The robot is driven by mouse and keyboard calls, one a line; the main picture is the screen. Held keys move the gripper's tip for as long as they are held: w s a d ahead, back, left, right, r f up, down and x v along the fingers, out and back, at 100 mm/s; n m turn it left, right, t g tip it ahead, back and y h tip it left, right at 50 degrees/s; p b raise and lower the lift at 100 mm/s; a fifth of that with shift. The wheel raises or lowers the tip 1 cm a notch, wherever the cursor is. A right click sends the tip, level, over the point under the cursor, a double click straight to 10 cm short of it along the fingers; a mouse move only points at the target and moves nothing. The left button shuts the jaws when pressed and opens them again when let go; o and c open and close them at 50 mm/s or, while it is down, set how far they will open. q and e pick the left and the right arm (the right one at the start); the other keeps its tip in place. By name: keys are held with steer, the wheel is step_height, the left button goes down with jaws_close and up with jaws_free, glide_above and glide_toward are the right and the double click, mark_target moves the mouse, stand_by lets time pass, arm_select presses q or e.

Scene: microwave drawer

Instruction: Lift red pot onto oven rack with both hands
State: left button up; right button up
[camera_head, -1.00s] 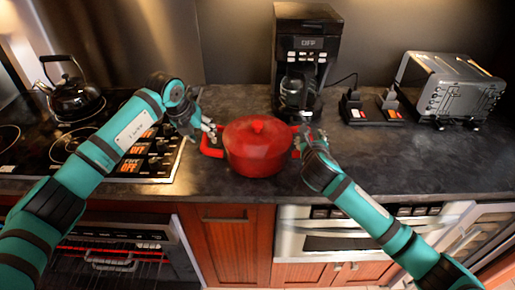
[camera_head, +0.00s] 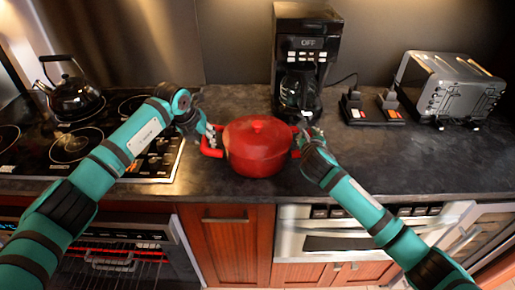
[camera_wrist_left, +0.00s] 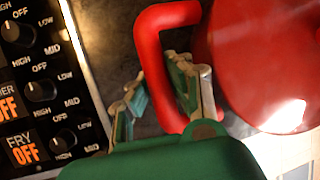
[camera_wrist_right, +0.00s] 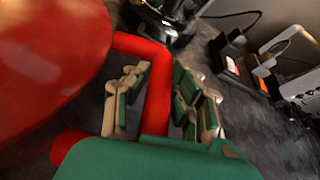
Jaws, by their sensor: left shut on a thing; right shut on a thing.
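The red pot (camera_head: 257,146), lid on, stands upright on the dark counter between my grippers. My left gripper (camera_head: 210,138) is at its left handle. In the left wrist view the fingers (camera_wrist_left: 160,95) straddle the red handle loop (camera_wrist_left: 152,48), one inside and one outside, shut on it. My right gripper (camera_head: 299,141) is at the right handle. In the right wrist view its fingers (camera_wrist_right: 157,100) lie on either side of the handle bar (camera_wrist_right: 158,88), shut on it. The oven rack (camera_head: 112,262) shows in the oven at the lower left, below the counter.
A stove (camera_head: 60,175) with a black kettle (camera_head: 75,95) is at left. A coffee maker (camera_head: 303,55) stands close behind the pot. A toaster (camera_head: 452,85) and small dark items (camera_head: 372,107) are at right. The counter (camera_head: 420,165) right of my right arm is bare.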

arm_select(q)
steer(key=shift+a, duration=0.1)
jaws_close()
arm_select(e)
jaws_close()
